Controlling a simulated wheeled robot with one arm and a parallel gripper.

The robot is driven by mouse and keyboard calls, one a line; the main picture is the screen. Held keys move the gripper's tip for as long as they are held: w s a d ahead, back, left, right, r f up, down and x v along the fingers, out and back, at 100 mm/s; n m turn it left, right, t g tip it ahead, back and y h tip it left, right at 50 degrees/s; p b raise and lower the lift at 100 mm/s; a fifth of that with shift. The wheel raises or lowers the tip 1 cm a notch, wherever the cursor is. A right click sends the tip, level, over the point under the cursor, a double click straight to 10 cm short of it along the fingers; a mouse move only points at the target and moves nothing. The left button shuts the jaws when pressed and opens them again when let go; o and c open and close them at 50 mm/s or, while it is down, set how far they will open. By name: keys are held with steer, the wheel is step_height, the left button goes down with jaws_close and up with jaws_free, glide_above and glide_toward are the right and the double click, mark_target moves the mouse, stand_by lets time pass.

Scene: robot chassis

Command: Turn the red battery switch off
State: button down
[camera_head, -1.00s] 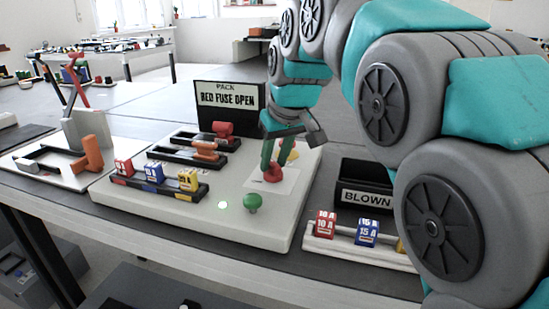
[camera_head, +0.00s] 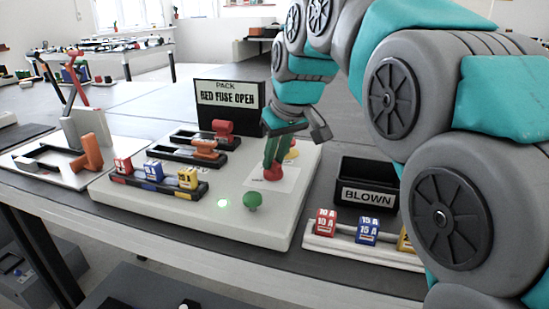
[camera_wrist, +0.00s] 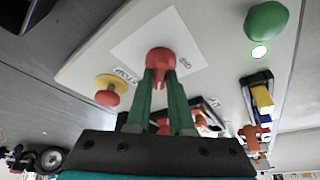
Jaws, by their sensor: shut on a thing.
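The red battery switch (camera_wrist: 161,62) is a round red knob on a white label plate on the pale board; it also shows in the head view (camera_head: 273,172). My gripper (camera_wrist: 163,80) has its two green fingers closed around the knob, one on each side, coming down from above. In the head view the gripper (camera_head: 272,160) stands over the knob at the board's right part. The lettering beside the knob is too small to read surely, and the fingers hide part of the knob.
A green button (camera_head: 252,200) and a lit green lamp (camera_head: 222,203) are at the board's front. A yellow and red knob (camera_wrist: 108,90) is close beside the switch. Fuse blocks (camera_head: 155,172) stand left. A black BLOWN bin (camera_head: 366,186) and fuse rack (camera_head: 360,252) are at right.

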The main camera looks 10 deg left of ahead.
steer(key=n+b, duration=0.1)
steer(key=n, duration=0.1)
steer(key=n+g+y+b, duration=0.1)
steer(key=n, duration=0.2)
steer(key=shift+w+f+g, duration=0.15)
steer(key=shift+g, duration=0.15)
steer(key=n+g, duration=0.1)
steer(key=n, duration=0.1)
steer(key=shift+w+d+n+y, duration=0.1)
steer(key=shift+n+y, duration=0.3)
steer(key=n, duration=0.1)
steer(key=n+g+p, duration=0.1)
steer(key=n, duration=0.1)
steer(key=shift+r, duration=0.25)
steer(key=shift+n+g+p, duration=0.4)
steer(key=shift+n+p, duration=0.35)
steer(key=shift+n, duration=0.05)
steer(key=shift+f, duration=0.15)
steer(key=c, duration=0.8)
jaws_free()
steer(key=shift+f, duration=0.1)
